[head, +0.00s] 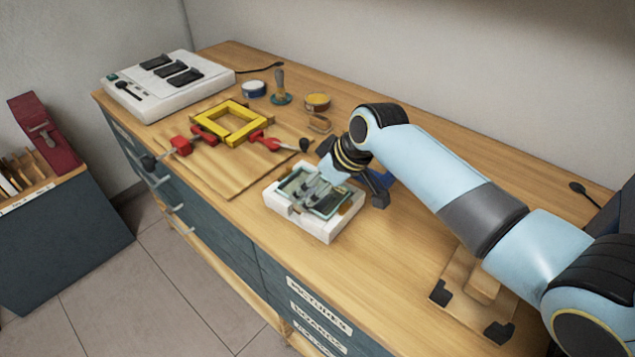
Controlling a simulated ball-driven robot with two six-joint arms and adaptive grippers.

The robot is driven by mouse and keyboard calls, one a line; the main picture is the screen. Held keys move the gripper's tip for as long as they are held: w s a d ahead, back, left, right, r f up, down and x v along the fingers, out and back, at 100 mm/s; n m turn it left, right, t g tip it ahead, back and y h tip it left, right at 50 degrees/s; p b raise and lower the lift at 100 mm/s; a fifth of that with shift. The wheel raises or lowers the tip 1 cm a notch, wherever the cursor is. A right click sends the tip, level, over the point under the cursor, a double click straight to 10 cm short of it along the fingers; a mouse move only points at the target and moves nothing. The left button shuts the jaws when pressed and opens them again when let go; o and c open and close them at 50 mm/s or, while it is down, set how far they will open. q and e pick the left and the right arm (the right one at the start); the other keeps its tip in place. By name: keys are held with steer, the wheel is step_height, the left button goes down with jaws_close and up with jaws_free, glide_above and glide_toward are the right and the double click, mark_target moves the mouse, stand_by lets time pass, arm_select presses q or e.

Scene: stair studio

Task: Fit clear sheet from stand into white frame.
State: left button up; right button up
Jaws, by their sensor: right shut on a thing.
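The white frame (323,231) lies on the wooden bench, near its front edge at the middle of the head view. A clear sheet (338,204) with a greenish edge shows at the opening of the white frame. My right gripper (304,194) reaches down over the white frame and is shut on the clear sheet. The gripper hides part of the sheet and of the frame, so I cannot tell whether the sheet lies flat in it. A wooden holder with black corners (470,293), perhaps the stand, is on the bench under my right arm. My left gripper is not in view.
A yellow frame (230,139) with red clamps (204,137) is on a wooden board left of the white frame. A white switch box (170,96) stands at the far left. Small pots and a handled tool (281,97) stand at the back. Bare bench lies right of the white frame.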

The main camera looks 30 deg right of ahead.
steer(key=shift+s+d+f, duration=0.1)
steer(key=shift+s+f, duration=0.4)
steer(key=shift+f, duration=0.1)
steer(key=o, duration=1.1)
steer(key=shift+w, duration=0.1)
steer(key=shift+r, duration=0.1)
steer(key=r+p, duration=0.6)
steer(key=shift+w, duration=0.25)
steer(key=shift+r+p, duration=0.9)
steer(key=shift+r, duration=0.3)
